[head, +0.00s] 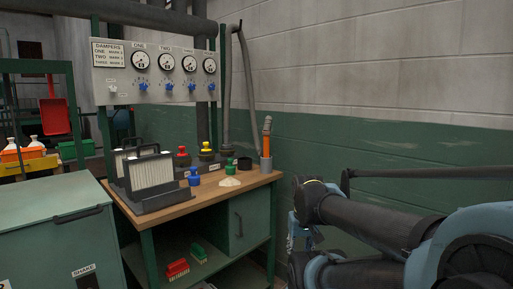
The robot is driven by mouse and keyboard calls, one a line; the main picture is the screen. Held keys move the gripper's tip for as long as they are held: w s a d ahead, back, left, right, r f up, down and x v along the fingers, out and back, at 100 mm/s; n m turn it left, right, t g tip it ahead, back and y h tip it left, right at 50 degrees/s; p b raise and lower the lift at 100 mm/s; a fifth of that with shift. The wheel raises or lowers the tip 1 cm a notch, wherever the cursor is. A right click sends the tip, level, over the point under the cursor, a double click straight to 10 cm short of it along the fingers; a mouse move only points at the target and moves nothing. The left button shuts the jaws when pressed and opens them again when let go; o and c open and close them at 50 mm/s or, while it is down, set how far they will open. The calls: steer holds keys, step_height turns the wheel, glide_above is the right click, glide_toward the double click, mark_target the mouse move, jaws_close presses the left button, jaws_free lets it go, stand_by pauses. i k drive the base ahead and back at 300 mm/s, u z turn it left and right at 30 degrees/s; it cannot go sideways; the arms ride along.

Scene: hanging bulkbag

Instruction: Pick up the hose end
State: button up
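A grey hose (247,85) hangs from a hook high on the wall at the back right of the bench. It runs down toward a grey upright holder (266,165) on the bench's right corner. An orange-handled piece (267,133) stands upright in that holder. I cannot tell which part is the hose end. My gripper (301,238) is in the lower middle, to the right of the bench and apart from the hose. It is partly hidden by my dark arm, and its fingers are too small to read.
The wooden bench (210,196) holds filter panels (152,172), coloured knobs, and a pale powder heap (230,182). Red and green brushes (177,269) lie on its lower shelf. A gauge panel (155,73) stands above. A green cabinet (55,225) is at left.

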mark_target(227, 142)
steer(key=z, duration=0.6)
steer(key=k, duration=0.8)
steer(key=z, duration=0.2)
steer(key=i, duration=1.3)
steer(key=u, duration=1.1)
steer(key=i, duration=0.65)
steer(key=u, duration=0.35)
